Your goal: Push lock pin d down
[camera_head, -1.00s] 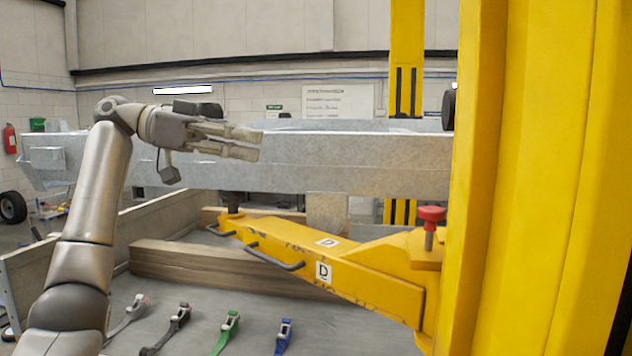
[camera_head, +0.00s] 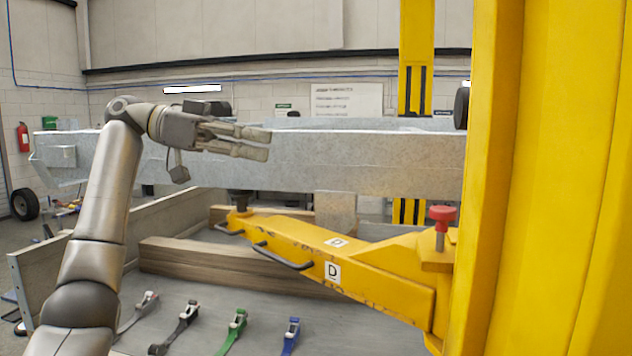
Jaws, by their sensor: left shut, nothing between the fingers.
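Lock pin d (camera_head: 441,226) has a red knob on a short metal shaft. It stands upright on the yellow lift arm (camera_head: 345,269) marked "D", near the yellow post. A length of bare shaft shows between the knob and the arm. My left gripper (camera_head: 269,143) is in the upper left of the head view, shut and empty, pointing right. It is in front of the grey trailer beam, higher than the pin and well to its left, touching nothing that I can make out. My right gripper is out of view.
The yellow post (camera_head: 545,180) fills the right side. The grey trailer beam (camera_head: 370,160) runs across behind my gripper. Timber planks (camera_head: 210,262) and several ratchet straps, one green (camera_head: 234,328), one blue (camera_head: 290,335), lie on the grey surface below. Open air lies between gripper and pin.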

